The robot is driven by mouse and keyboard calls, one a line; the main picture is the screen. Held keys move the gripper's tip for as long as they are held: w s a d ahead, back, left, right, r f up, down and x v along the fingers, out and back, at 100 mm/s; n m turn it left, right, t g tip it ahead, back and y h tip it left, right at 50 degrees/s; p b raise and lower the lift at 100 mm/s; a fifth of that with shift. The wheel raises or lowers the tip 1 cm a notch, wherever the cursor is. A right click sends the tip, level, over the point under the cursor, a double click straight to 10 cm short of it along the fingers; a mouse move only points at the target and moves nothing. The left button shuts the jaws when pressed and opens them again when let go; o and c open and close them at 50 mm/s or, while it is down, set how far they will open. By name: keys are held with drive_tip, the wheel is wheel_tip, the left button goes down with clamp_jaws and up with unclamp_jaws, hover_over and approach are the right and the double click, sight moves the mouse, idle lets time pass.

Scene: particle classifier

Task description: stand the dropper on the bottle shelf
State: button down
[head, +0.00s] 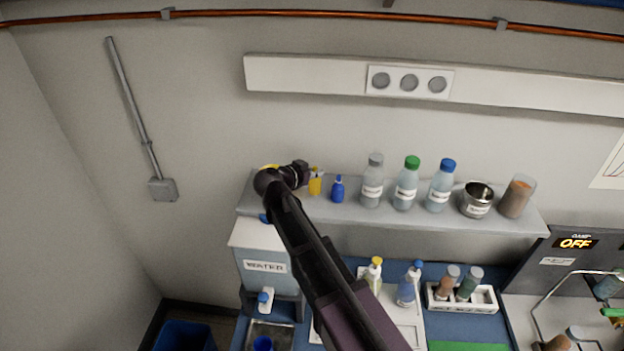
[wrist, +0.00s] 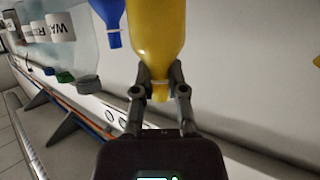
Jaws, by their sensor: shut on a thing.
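A yellow dropper (head: 315,186) is upright at the left part of the grey bottle shelf (head: 430,225), just left of a small blue dropper (head: 338,189). My gripper (head: 307,174) reaches it from the left. In the wrist view, which is upside down, my gripper (wrist: 159,88) is shut on the narrow neck of the yellow dropper (wrist: 157,35). The blue dropper (wrist: 110,18) hangs beside it in that picture, apart from the fingers. I cannot tell whether the yellow dropper's base touches the shelf.
Right of the blue dropper stand a grey-capped bottle (head: 372,182), a green-capped bottle (head: 406,185), a blue-capped bottle (head: 440,187), a metal cup (head: 477,200) and a brown-filled beaker (head: 516,197). A yellow thing (head: 269,167) shows behind my arm. A water tank (head: 265,262) is below.

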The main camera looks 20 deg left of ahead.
drive_tip(key=shift+w+a, duration=0.15)
drive_tip(key=shift+w+a, duration=0.25)
drive_tip(key=shift+a, duration=0.1)
drive_tip(key=shift+w+a+f+b, duration=0.15)
drive_tip(key=shift+a+f+b, duration=0.05)
drive_tip(key=shift+f+b, duration=1.65)
drive_tip(key=shift+f, duration=0.05)
drive_tip(key=c, duration=0.7)
unclamp_jaws()
drive_tip(key=shift+r, duration=0.1)
